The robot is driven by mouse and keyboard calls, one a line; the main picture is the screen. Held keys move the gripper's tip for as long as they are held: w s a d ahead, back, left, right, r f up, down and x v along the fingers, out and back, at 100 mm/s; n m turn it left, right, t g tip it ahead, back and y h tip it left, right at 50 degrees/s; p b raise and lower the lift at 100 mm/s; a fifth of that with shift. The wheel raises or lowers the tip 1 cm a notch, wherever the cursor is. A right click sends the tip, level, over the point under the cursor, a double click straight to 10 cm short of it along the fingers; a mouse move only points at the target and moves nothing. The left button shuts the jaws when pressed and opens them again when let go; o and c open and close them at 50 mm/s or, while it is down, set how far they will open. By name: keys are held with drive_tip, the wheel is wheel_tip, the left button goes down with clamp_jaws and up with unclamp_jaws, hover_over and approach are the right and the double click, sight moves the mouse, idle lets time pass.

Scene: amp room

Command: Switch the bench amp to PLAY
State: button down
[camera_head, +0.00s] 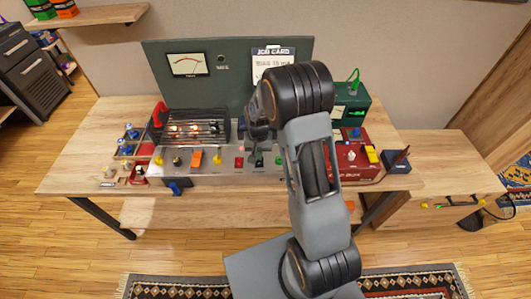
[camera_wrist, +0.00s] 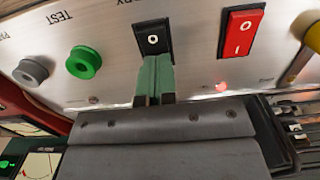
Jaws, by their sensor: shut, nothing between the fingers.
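The bench amp (camera_head: 220,167) stands on the bench, with a grey front panel, tubes behind a cage and a red end. A black rocker switch (camera_wrist: 152,38) marked O is on its panel; my fingertips cover its other end. A red rocker switch (camera_wrist: 241,32) marked O and I sits beside it, with a small red lamp (camera_wrist: 221,87) glowing near. My gripper (camera_wrist: 154,68) is shut, its green fingertips at the black rocker's edge; whether they touch is unclear. In the head view my gripper (camera_head: 258,145) is over the panel, partly hidden by my arm.
A job card (camera_head: 272,60) and a meter (camera_head: 189,64) are on the back board. A red box (camera_head: 352,160) and a green box (camera_head: 352,106) stand right of my arm.

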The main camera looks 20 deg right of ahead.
drive_tip(key=shift+s+d+f, duration=0.1)
drive_tip(key=shift+s+f, duration=0.15)
drive_tip(key=shift+f, duration=0.4)
drive_tip(key=shift+s+a+r, duration=0.2)
drive_tip(key=shift+s+a, duration=0.1)
drive_tip(key=shift+s, duration=0.25)
wheel_tip(320, 180, up, 15)
drive_tip(key=w+p, duration=0.2)
drive_tip(key=shift+d, duration=0.25)
idle(0.4)
idle(0.4)
